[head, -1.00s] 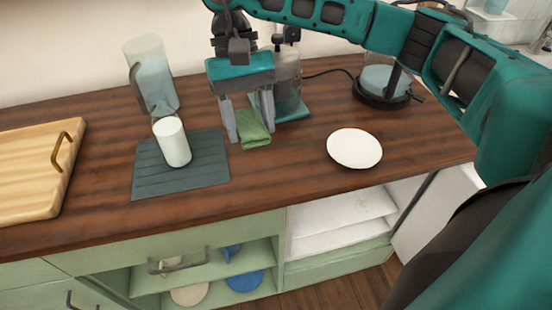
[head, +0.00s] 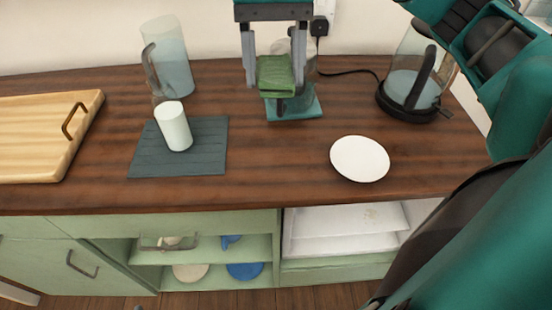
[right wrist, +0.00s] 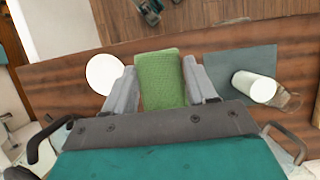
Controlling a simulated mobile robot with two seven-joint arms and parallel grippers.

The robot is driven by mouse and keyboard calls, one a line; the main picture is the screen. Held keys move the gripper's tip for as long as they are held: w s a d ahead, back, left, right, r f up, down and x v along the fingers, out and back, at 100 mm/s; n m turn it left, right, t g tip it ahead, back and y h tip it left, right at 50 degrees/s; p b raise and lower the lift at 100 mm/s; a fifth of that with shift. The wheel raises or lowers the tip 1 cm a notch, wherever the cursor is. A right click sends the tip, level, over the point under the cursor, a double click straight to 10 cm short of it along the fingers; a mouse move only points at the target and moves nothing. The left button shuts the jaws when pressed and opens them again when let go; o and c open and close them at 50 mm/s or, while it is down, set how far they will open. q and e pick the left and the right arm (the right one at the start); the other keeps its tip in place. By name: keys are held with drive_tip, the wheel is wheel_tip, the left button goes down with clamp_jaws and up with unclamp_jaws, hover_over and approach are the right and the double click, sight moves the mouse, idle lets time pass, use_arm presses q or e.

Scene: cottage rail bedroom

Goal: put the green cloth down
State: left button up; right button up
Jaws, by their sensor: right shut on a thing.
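The green cloth (head: 275,75) is folded and hangs between the fingers of my right gripper (head: 275,60), which is shut on it. In the head view it is held above the counter, in front of a clear container (head: 300,95) that it partly hides. The right wrist view also shows the cloth (right wrist: 160,80) between both fingers, with the counter beyond it.
The wooden counter (head: 270,165) has free room at the front middle. A white plate (head: 360,159) lies to the right, with a kettle (head: 412,85) behind it. A white cup (head: 174,126) stands on a dark mat (head: 205,160). A pitcher (head: 168,70) and cutting board (head: 40,130) are left.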

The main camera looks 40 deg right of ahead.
drive_tip(key=b, duration=0.2)
hover_over(276, 176)
drive_tip(key=w, duration=0.1)
wheel_tip(276, 176, down, 8)
drive_tip(key=f, duration=0.4)
drive_tip(key=f+b, duration=0.1)
drive_tip(key=f, duration=0.1)
drive_tip(key=shift+w+d+f, duration=0.1)
drive_tip(key=shift+d+f, duration=0.25)
drive_tip(key=shift+f, duration=0.55)
wheel_tip(276, 176, down, 4)
drive_tip(key=shift+f, duration=0.1)
use_arm(q)
drive_tip(key=shift+w+d+f, duration=0.15)
drive_tip(key=shift+d+f, duration=0.05)
drive_tip(key=shift+f, duration=0.35)
drive_tip(key=shift+w+d+f, duration=0.1)
drive_tip(key=shift+d+f, duration=0.05)
drive_tip(key=shift+f, duration=0.4)
use_arm(e)
drive_tip(key=shift+f+b, duration=0.15)
drive_tip(key=shift+b, duration=0.2)
drive_tip(key=o, duration=1)
use_arm(q)
drive_tip(key=shift+f, duration=0.15)
use_arm(e)
drive_tip(key=shift+o, duration=0.2)
